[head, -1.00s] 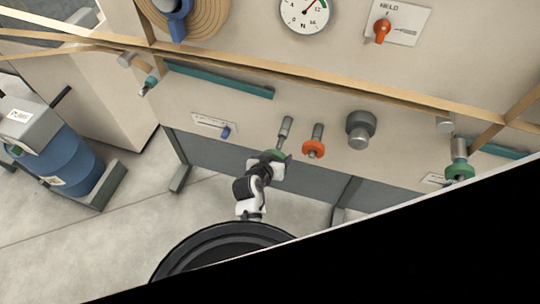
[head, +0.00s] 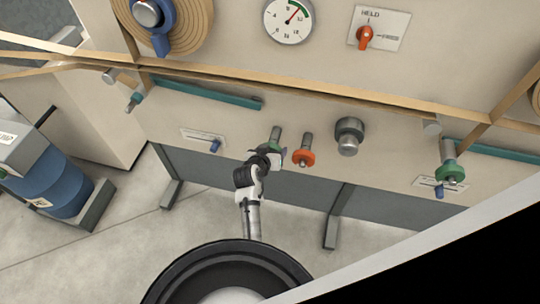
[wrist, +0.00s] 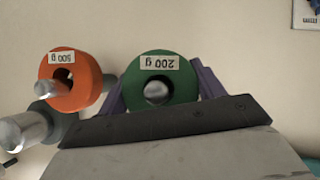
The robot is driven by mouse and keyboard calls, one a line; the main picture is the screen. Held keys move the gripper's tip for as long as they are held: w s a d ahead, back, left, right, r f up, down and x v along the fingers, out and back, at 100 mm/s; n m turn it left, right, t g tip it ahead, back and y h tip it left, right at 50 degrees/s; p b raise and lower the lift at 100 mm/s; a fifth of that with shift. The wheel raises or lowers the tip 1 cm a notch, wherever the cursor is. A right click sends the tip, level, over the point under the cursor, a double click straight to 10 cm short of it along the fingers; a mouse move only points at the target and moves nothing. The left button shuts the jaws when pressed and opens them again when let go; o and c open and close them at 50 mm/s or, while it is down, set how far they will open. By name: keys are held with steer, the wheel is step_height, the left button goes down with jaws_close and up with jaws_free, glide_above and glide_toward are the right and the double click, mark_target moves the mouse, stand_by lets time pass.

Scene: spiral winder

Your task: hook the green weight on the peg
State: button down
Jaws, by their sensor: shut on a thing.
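In the wrist view, my gripper (wrist: 158,90) is shut on a green ring weight (wrist: 187,82) labelled 200 g, with a purple finger on each side. A grey, rounded metal end shows inside the ring's hole; I cannot tell how far it reaches in. In the head view, my gripper (head: 273,157) is at the wall panel, just below a grey peg (head: 276,132), and mostly hides the weight. Another green weight (head: 450,175) hangs on a peg at the far right of the panel.
An orange 500 g weight (wrist: 88,79) sits on the neighbouring peg, close beside the green one; the head view shows it too (head: 303,159). A grey knob (head: 349,133) lies further right. A blue-handled slider (head: 214,146) is left. Teal strips and wooden rails run above.

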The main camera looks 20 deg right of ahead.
steer(key=shift+w+d+f, duration=0.1)
steer(key=shift+w+f, duration=0.05)
steer(key=shift+c, duration=0.8)
jaws_free()
steer(key=b+v, duration=0.2)
steer(key=v, duration=1.2)
